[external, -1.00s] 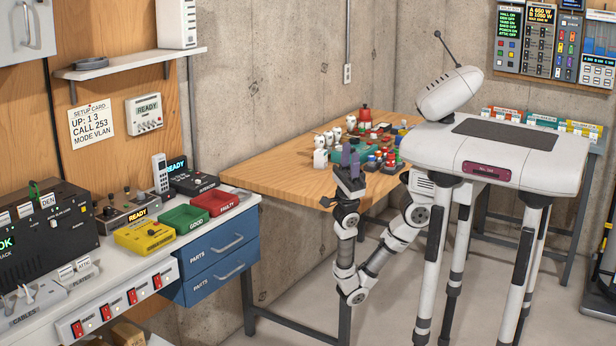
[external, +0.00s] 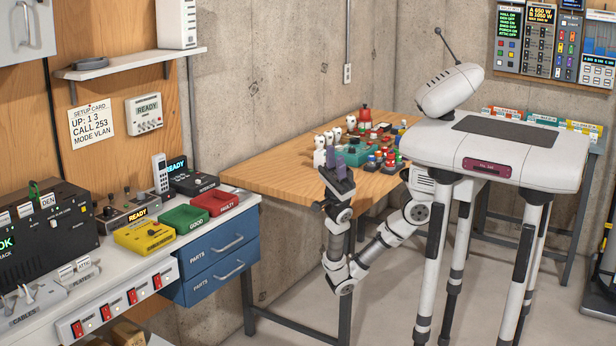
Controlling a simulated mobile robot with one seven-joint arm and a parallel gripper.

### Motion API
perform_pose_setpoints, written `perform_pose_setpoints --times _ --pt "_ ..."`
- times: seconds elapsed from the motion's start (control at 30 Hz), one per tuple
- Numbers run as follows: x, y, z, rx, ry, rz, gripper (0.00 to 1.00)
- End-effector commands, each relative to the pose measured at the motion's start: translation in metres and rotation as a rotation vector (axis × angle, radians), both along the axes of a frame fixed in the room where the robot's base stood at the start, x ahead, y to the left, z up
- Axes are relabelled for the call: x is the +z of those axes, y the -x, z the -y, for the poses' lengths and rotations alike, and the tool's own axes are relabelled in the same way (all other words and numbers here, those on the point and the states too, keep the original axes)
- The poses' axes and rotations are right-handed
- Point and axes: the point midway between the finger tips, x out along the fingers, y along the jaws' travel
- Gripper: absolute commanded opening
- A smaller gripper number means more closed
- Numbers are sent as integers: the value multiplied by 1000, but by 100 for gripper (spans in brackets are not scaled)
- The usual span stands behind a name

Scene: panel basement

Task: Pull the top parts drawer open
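The top parts drawer (external: 212,254) is a blue front labelled PARTS with a curved silver handle (external: 229,244). It is under the right end of the white bench and looks closed. The lower blue parts drawer (external: 214,280) is directly beneath it and also looks closed. My gripper (external: 336,163) is raised in front of the wooden table, well to the right of the drawers and apart from the handle. Its purple-grey fingers point up. I cannot tell the gap between them at this size.
The wooden table (external: 270,178) behind my gripper holds several small coloured items. Green (external: 186,219) and red (external: 217,203) trays sit on the bench above the drawers. A table leg (external: 247,300) stands right of the drawers. The floor in front of the drawers looks clear.

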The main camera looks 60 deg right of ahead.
Motion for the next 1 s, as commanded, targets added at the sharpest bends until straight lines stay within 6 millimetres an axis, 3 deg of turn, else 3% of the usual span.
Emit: perform_pose_setpoints --times 0.03,0.13,0.3,0.4,0.5,0.57,0.67,0.8,0.9,1.0 --pt "9 -1 -31 23 100 10 31" --pt "3 -2 -95 61 339 21 31" --pt "-41 -18 -186 49 782 46 31" --pt "-81 -42 -222 1 1057 51 31" --pt "-124 -79 -239 -73 1332 42 31" --pt "-150 -107 -240 -128 1497 25 31" --pt "-185 -160 -224 -232 1764 -26 31" --pt "-213 -238 -169 -387 2118 -156 31" --pt "-216 -284 -119 -482 2326 -275 31" --pt "-208 -315 -74 -544 2475 -393 31"
